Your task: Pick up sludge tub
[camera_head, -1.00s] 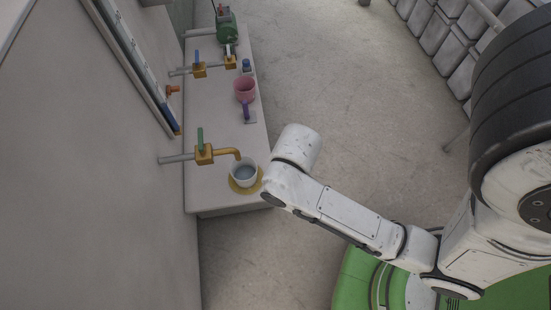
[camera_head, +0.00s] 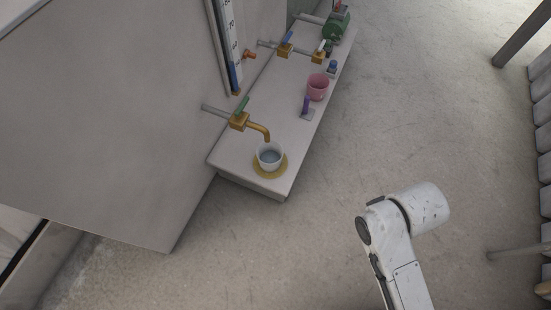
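Two tubs stand on the narrow shelf along the wall, and no label shows which is the sludge tub. A white tub (camera_head: 270,155) holding grey-blue liquid stands on a round yellow mat (camera_head: 258,172) at the near end, below a brass spout (camera_head: 260,130). A pink tub (camera_head: 317,88) stands upright farther back; its contents cannot be made out. My white arm is at the lower right over the floor, apart from both tubs. My gripper's fingers are not visible.
The shelf (camera_head: 235,168) also bears a purple-handled item (camera_head: 307,107), a small blue-topped item (camera_head: 332,67) and a green machine (camera_head: 338,24). Taps with blue (camera_head: 286,44) and green (camera_head: 240,107) handles project from the wall.

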